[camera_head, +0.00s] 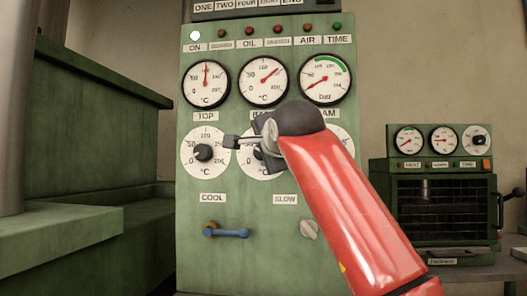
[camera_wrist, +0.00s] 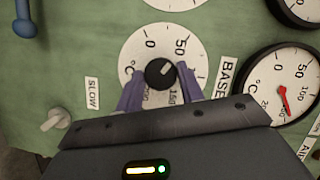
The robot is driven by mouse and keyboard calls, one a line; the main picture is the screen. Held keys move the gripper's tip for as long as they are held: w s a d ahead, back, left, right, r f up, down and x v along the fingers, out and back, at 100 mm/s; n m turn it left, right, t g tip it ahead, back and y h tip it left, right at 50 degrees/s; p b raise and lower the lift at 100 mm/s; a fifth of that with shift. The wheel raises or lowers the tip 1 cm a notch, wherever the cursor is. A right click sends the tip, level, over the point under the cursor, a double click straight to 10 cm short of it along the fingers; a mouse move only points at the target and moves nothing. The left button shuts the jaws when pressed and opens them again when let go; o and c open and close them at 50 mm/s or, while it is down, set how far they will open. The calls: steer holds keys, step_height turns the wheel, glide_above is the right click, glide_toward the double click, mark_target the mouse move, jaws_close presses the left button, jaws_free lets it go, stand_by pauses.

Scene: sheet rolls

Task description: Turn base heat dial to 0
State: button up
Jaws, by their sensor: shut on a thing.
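The base heat dial (camera_wrist: 137,53) is a round white face with a black knob (camera_wrist: 160,73) at its centre. In the wrist view a light mark on the knob points to the upper right, toward the 50 side; 0 lies at the upper left. My gripper (camera_wrist: 160,88) is shut on the knob, with one purple finger on each side. The fingers cover part of the lower scale. In the head view the base dial (camera_head: 248,167) is mostly hidden behind my gripper (camera_head: 250,143) and red arm. The BASE label (camera_wrist: 225,78) is beside the dial.
The top dial (camera_head: 203,171) is close on the left, and another dial (camera_head: 346,138) shows partly behind my arm. Gauges (camera_head: 264,94) sit above. A blue lever (camera_head: 228,233) and a pale knob (camera_head: 309,229) are lower on the green panel. A small oven (camera_head: 437,215) stands at right.

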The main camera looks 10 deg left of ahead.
steer(key=o, duration=1)
steer(key=shift+b+v, duration=1.6)
steer(key=shift+v, duration=2.25)
steer(key=shift+f, duration=0.1)
